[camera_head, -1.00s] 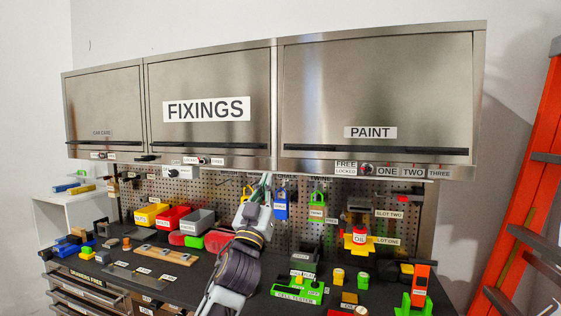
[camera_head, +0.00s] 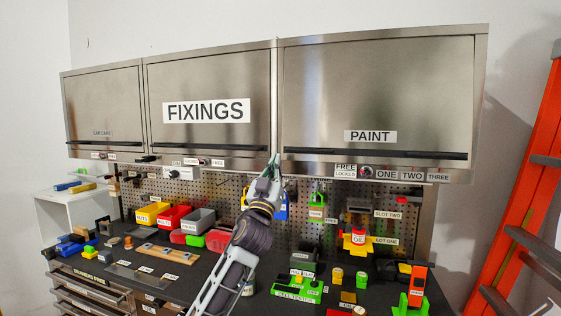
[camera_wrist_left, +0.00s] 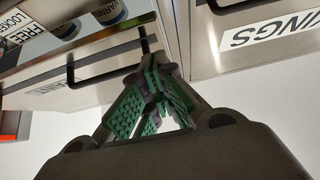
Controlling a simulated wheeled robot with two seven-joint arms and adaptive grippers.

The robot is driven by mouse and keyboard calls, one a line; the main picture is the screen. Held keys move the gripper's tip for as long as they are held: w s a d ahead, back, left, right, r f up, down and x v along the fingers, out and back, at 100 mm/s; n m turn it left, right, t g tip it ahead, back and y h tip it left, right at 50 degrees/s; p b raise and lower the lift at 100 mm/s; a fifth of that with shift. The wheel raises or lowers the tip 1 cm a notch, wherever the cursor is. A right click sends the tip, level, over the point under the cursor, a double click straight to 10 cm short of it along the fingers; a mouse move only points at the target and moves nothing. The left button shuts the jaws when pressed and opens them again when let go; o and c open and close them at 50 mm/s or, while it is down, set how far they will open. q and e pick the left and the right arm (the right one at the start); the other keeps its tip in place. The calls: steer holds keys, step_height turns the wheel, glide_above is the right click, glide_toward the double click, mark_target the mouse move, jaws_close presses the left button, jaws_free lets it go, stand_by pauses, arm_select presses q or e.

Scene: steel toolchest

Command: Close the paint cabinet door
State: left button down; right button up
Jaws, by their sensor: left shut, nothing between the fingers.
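The paint cabinet door (camera_head: 375,90) is the wide steel panel at the right of the wall cabinet, with a PAINT label and a black bar handle (camera_head: 400,154) along its bottom. My left gripper (camera_head: 274,160) is shut and empty, pointing up near the door's lower left corner. In the left wrist view the shut fingertips (camera_wrist_left: 154,75) are near the end of the black handle (camera_wrist_left: 105,68); contact is unclear. My right gripper is out of view.
A strip with a red FREE/LOCKED knob (camera_head: 366,172) runs under the paint door. The fixings door (camera_head: 206,80) is to its left. Below, a pegboard and a dark bench (camera_head: 190,285) hold bins and tools. An orange ladder (camera_head: 525,190) stands at the right.

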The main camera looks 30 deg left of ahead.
mark_target(284, 156)
arm_select(q)
steer(key=shift+w+a+p, duration=0.1)
steer(key=shift+w+a, duration=0.1)
steer(key=shift+w, duration=0.55)
steer(key=shift+w+a+p, duration=0.15)
steer(key=shift+w+a, duration=0.1)
steer(key=shift+w, duration=0.5)
steer(key=shift+w+a+p, duration=0.1)
steer(key=shift+w+a, duration=0.1)
steer(key=shift+w, duration=0.55)
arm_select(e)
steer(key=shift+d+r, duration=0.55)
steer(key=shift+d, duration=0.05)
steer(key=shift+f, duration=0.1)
arm_select(q)
steer(key=shift+w+a+f+b, duration=0.1)
steer(key=shift+w+a+b, duration=0.05)
steer(key=shift+w+b, duration=0.15)
steer(key=shift+w+a+f+b, duration=0.1)
steer(key=shift+w+b, duration=0.1)
steer(key=shift+w, duration=0.2)
steer(key=shift+w+a+f+b, duration=0.15)
steer(key=shift+w+b, duration=0.2)
steer(key=shift+w, duration=0.4)
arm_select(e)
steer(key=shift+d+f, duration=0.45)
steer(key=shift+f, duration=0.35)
arm_select(q)
steer(key=shift+s, duration=0.1)
